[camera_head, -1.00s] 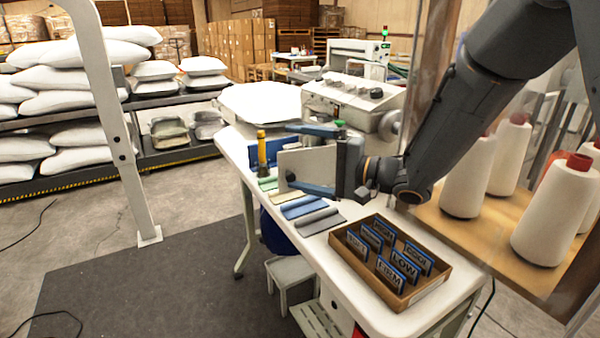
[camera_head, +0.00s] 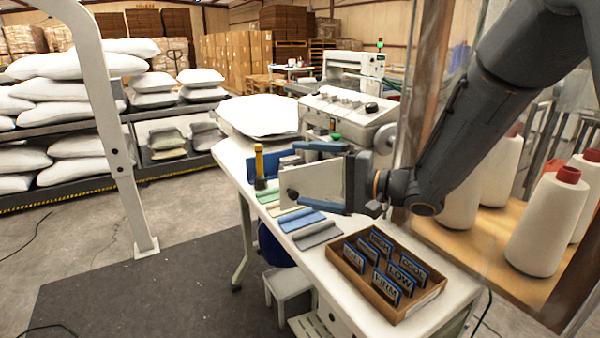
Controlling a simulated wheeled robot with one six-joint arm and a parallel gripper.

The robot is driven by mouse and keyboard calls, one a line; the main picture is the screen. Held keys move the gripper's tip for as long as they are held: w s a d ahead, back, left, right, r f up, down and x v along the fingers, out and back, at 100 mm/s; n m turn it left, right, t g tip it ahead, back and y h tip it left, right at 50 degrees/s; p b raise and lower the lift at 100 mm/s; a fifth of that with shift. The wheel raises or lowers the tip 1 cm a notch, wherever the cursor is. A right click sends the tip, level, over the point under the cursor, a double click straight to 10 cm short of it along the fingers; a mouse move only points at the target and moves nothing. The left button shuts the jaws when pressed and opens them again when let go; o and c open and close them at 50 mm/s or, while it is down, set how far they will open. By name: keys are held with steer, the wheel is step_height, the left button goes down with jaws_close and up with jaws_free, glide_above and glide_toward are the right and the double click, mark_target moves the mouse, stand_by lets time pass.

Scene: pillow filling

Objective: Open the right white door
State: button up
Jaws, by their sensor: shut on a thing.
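My gripper (camera_head: 288,176) is in the middle of the view, over the white worktable, with one blue finger above and one below. It is shut on a flat white panel (camera_head: 318,187) that stands upright between the fingers. I cannot tell whether this panel is the right white door, or whether it is joined to anything behind. My wrist hides the panel's right side and part of the white machine behind. No other white door can be made out clearly.
The white table (camera_head: 237,160) bears folded coloured cloths (camera_head: 300,219), a yellow-topped bottle (camera_head: 260,167) and a brown box (camera_head: 415,309) of label cards. A white machine (camera_head: 335,112) stands behind. Thread cones (camera_head: 550,222) stand right, behind a clear pane. Open floor (camera_head: 150,300) lies left.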

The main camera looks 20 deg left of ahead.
steer(key=shift+w+d+r, duration=0.2)
steer(key=shift+d+r, duration=0.15)
steer(key=shift+r, duration=0.4)
steer(key=shift+d, duration=0.25)
steer(key=c, duration=0.3)
steer(key=shift+s+d+p, duration=0.15)
steer(key=shift+d+p, duration=0.2)
steer(key=shift+d, duration=0.05)
steer(key=c, duration=0.8)
steer(key=shift+s+d+f+p, duration=0.15)
steer(key=shift+d+p, duration=0.2)
steer(key=shift+d, duration=0.4)
steer(key=shift+s+d+f+p, duration=0.1)
steer(key=shift+s+d+p, duration=0.2)
steer(key=shift+d, duration=0.45)
steer(key=shift+s+d+f+p, duration=0.15)
steer(key=shift+d+p, duration=0.25)
steer(key=shift+d, duration=0.35)
steer(key=shift+w, duration=0.1)
steer(key=shift+p, duration=0.5)
